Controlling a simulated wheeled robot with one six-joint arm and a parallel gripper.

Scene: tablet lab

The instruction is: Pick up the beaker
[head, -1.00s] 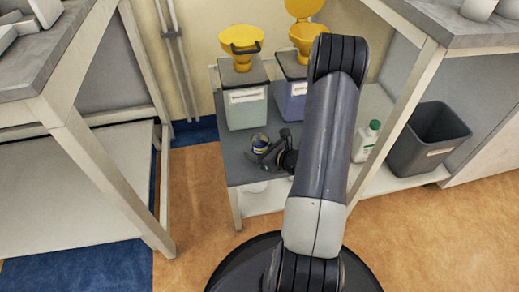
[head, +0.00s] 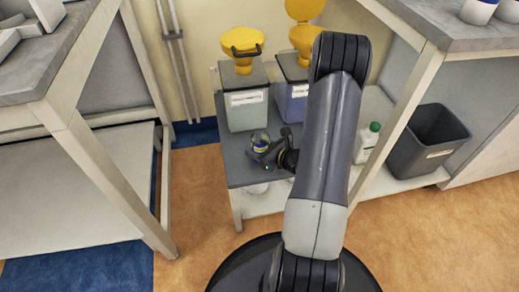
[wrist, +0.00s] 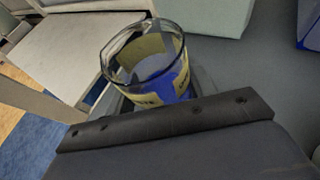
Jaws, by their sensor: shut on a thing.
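The beaker (head: 260,141) is a small clear glass with a blue and yellow label. It is at the front left of the low grey table, below the square canister with the yellow funnel. My gripper (head: 262,155) is at the beaker and shut on it. In the wrist view the beaker (wrist: 148,62) shows its open rim, tilted in the picture, just beyond the dark gripper edge (wrist: 165,122). The gripper hides its lower part, and I cannot tell whether its base touches the table.
Two canisters with yellow funnels (head: 246,105) (head: 292,98) stand behind the beaker on the low table (head: 240,175). A white bottle with a green cap (head: 367,142) and a grey bin (head: 430,140) are to the right. Benches flank both sides.

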